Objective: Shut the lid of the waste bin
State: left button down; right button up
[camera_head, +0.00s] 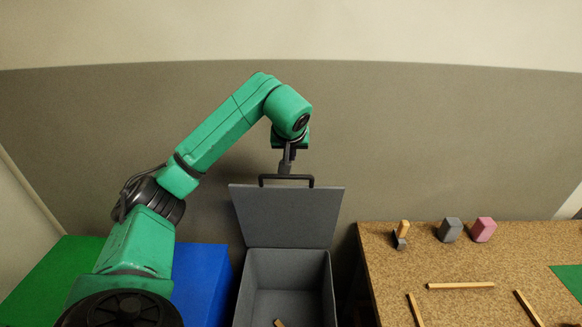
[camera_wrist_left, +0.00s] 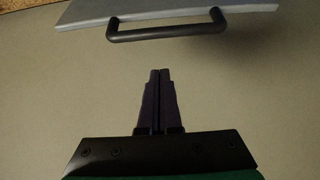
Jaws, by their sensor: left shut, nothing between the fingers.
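The grey waste bin (camera_head: 287,256) stands in the middle of the head view with its top open. Its grey lid (camera_head: 287,216) is raised upright at the back, with a dark bar handle (camera_head: 286,178) on its top edge. My left gripper (camera_head: 285,168) is shut and empty, at the handle's height or just above it in the head view. In the left wrist view my shut fingers (camera_wrist_left: 161,75) point toward the handle (camera_wrist_left: 168,33) and the lid's edge (camera_wrist_left: 200,14), with a visible gap between. My right gripper is in neither view.
A blue box (camera_head: 202,283) and a green surface (camera_head: 45,275) lie left of the bin. A speckled table (camera_head: 460,260) at the right holds wooden sticks (camera_head: 460,285), a grey block (camera_head: 450,230) and a pink block (camera_head: 483,229). A small wooden piece (camera_head: 279,323) lies inside the bin.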

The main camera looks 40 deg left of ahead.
aim_at(290, 186)
pick_arm(q)
jog(key=p+x, duration=0.1)
jog(key=x, duration=0.5)
jog(key=s+d, duration=0.1)
jog(key=s+d+p, duration=0.1)
jog(key=s, duration=0.1)
jog(key=shift+s+d+r, duration=0.25)
jog(key=shift+d, duration=0.05)
jog(key=shift+w+a+f, duration=0.1)
jog(key=shift+w+f, duration=0.05)
